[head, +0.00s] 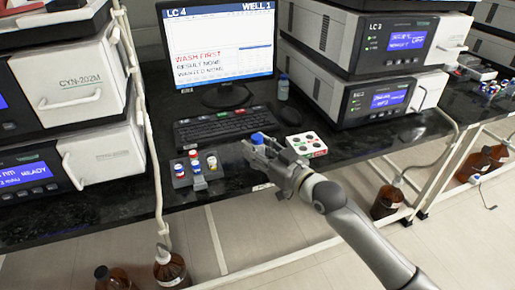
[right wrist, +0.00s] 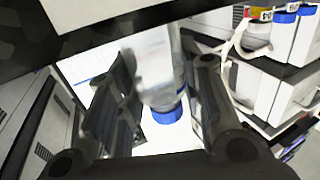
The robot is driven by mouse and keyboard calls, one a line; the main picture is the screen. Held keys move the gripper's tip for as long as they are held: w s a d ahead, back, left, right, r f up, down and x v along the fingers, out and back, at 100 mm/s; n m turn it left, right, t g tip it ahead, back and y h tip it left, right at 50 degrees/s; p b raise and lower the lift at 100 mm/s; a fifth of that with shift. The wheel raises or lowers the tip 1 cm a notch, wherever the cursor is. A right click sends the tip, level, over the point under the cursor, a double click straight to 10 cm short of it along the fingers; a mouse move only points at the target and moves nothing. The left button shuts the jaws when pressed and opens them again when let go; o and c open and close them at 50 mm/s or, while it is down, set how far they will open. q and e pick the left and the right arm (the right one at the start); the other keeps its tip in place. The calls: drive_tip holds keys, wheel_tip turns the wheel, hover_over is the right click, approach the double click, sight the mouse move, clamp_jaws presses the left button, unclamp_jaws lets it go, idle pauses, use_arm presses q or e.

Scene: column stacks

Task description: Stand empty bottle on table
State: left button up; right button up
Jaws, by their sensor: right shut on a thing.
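My right gripper (head: 264,152) is shut on a clear bottle with a blue cap (head: 257,138), above the front part of the black table (head: 110,217). In the head view only the blue cap shows clearly; the gripper hides the body. In the right wrist view the clear bottle (right wrist: 158,72) sits between the two fingers of my right gripper (right wrist: 160,95), its blue cap towards the camera's lower side. I cannot tell whether its base touches the table. My left gripper is not in view.
A keyboard (head: 221,126), a monitor (head: 222,45) and another blue-capped bottle (head: 283,90) are behind. Brown bottles (head: 386,203) stand below.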

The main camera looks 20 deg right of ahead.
drive_tip(key=o, duration=0.8)
drive_tip(key=shift+c, duration=0.2)
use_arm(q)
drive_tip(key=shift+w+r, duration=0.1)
use_arm(e)
drive_tip(key=shift+r, duration=0.1)
drive_tip(key=shift+s+d, duration=0.2)
drive_tip(key=shift+s, duration=0.15)
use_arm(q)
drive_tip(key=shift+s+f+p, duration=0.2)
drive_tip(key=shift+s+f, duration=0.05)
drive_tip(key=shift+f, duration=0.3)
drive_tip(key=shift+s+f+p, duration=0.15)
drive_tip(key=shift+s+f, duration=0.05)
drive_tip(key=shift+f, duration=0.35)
use_arm(e)
drive_tip(key=v, duration=1.1)
drive_tip(key=shift+s, duration=0.1)
